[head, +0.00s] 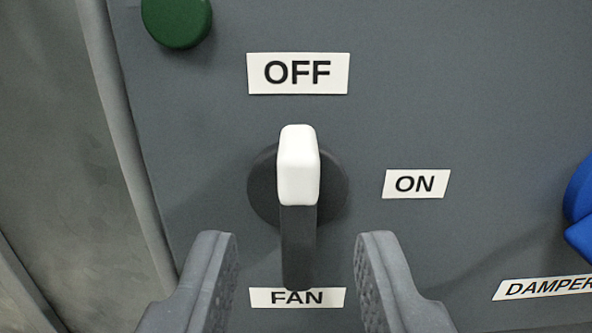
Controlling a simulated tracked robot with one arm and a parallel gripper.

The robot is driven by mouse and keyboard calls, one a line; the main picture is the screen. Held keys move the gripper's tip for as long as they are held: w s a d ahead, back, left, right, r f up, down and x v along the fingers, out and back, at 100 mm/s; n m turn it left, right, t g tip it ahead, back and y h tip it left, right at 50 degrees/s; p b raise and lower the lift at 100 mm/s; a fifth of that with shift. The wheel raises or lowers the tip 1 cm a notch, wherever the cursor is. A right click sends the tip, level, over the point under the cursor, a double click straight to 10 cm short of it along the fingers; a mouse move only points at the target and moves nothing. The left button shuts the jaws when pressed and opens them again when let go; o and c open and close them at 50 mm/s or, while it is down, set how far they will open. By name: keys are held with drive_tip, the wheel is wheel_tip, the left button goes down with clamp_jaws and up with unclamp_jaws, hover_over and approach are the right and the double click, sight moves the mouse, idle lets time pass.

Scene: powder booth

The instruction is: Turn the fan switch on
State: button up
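The fan switch (298,170) is a rotary handle with a white tip on a round dark base, set on a grey panel. Its white tip points up at the OFF label (298,73). Its dark tail hangs down over the top of the FAN label (297,298). The ON label (416,184) is to the right of the switch. My gripper (296,260) is open, with one finger on each side of the handle's tail. Gaps show between both fingers and the handle, and nothing is held.
A green round knob or button (177,20) is at the upper left. A blue handle (580,210) is at the right edge, above the DAMPER label (545,288). The panel's raised edge (125,150) runs down the left side.

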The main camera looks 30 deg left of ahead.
sight(293, 225)
drive_tip(key=shift+x, duration=1.65)
clamp_jaws()
drive_tip(key=shift+r, duration=0.1)
